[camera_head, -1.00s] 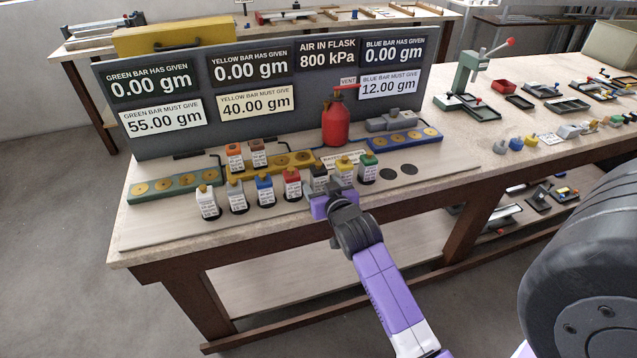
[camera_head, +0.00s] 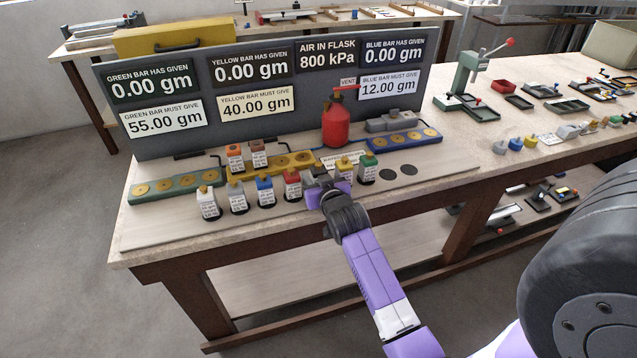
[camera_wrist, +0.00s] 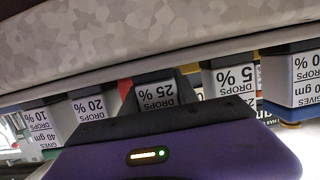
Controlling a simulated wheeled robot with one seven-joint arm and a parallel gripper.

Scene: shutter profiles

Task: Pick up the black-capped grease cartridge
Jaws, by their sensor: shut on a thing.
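The black-capped grease cartridge (camera_head: 319,172) stands in the front row on the bench, between the red-capped (camera_head: 292,182) and yellow-capped (camera_head: 343,168) cartridges. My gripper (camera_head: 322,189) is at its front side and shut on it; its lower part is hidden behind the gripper. In the wrist view, a cartridge labelled 25 % (camera_wrist: 157,95) sits between the dark fingers, seen upside down. The cartridge still appears at bench level; whether its base touches the surface cannot be seen.
Blue-capped (camera_head: 265,190) and green-capped (camera_head: 367,168) cartridges stand close by in the row. A red flask (camera_head: 335,122) and the yellow bar (camera_head: 275,163) are behind. Two dark round spots (camera_head: 398,172) to the right are empty. The bench front edge is close below.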

